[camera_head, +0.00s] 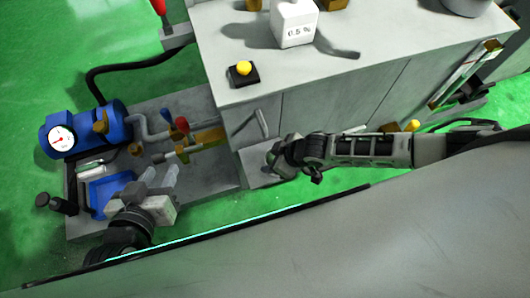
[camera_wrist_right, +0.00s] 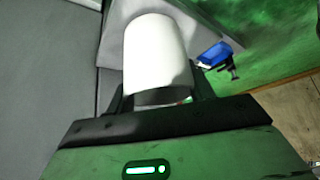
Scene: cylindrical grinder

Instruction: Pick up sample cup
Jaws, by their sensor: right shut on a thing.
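The sample cup (camera_wrist_right: 158,52) is a plain white cylinder in the right wrist view, between the fingers of my right gripper (camera_wrist_right: 160,92). The gripper is shut on its near end, which lies in dark shade. In the head view my right gripper (camera_head: 274,162) is low in front of the grey cabinet, beside its handle. I cannot make out the cup there. My left gripper (camera_head: 161,179) is at the lower left of the head view, near the blue tray, with its two fingers apart and nothing seen between them.
A grey cabinet (camera_head: 330,95) carries a white box marked 0.5 % (camera_head: 294,24) and a yellow button (camera_head: 243,69). A blue pump with a gauge (camera_head: 85,128), pipes and valves stands at left, with a blue tray (camera_head: 108,190). Green floor (camera_head: 40,85) is open at far left.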

